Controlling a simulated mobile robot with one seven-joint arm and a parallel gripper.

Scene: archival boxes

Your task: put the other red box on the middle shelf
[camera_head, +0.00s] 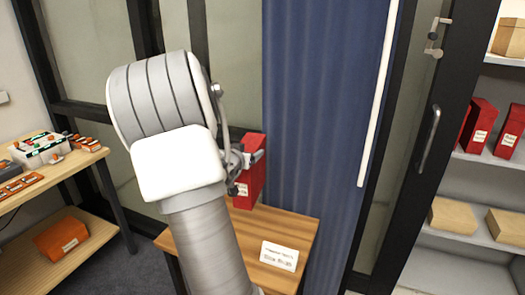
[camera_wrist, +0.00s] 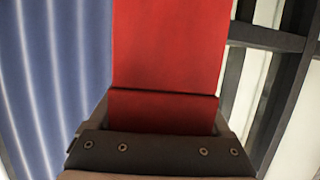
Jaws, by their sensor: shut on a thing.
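A red box (camera_head: 249,172) stands upright at the small wooden table, partly hidden behind my arm. My gripper (camera_head: 240,167) is shut on this box from its left side. In the wrist view the red box (camera_wrist: 165,50) fills the space between the fingers of my gripper (camera_wrist: 162,118). I cannot tell whether the box's base touches the table. The shelf unit (camera_head: 478,156) is at the right. Its middle shelf holds two red boxes with white labels, one at the left (camera_head: 479,125) and one at the right (camera_head: 511,132).
The small wooden table (camera_head: 236,245) bears a white label card (camera_head: 280,256). Tan boxes (camera_head: 452,215) sit on the shelf below the red ones. A dark-framed door with a handle (camera_head: 430,140) stands left of the shelves. A wooden bench (camera_head: 66,174) with orange items is at the left.

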